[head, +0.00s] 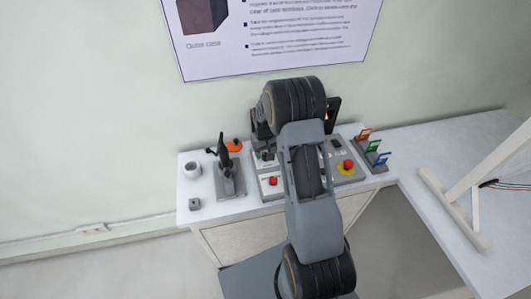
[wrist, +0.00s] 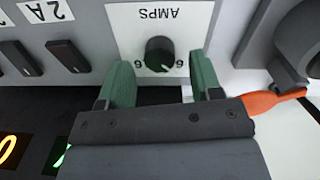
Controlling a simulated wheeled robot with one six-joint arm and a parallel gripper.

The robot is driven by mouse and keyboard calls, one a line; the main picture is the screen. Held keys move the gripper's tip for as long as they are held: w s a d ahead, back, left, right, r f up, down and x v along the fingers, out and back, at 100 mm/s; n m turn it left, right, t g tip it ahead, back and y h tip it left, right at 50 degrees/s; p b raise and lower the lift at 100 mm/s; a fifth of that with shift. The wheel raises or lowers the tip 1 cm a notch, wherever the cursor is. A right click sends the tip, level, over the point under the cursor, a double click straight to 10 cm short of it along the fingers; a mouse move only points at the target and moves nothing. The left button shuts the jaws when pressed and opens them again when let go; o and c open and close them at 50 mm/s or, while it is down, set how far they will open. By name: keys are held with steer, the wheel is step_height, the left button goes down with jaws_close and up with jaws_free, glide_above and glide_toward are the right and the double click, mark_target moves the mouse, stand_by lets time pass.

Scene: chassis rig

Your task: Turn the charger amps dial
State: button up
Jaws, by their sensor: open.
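The charger amps dial (wrist: 160,54) is a dark round knob on a white plate marked AMPS, which appears upside down in the wrist view. My gripper (wrist: 163,78) is open, with its two green fingers apart below and to either side of the dial in the picture. The fingers do not close on the dial, and I cannot tell whether either touches it.
Dark rocker switches (wrist: 66,56) and lit digits (wrist: 10,145) lie left of the dial. An orange part (wrist: 272,102) is close on the right.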

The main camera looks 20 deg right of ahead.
steer(key=shift+f, duration=0.95)
steer(key=c, duration=0.9)
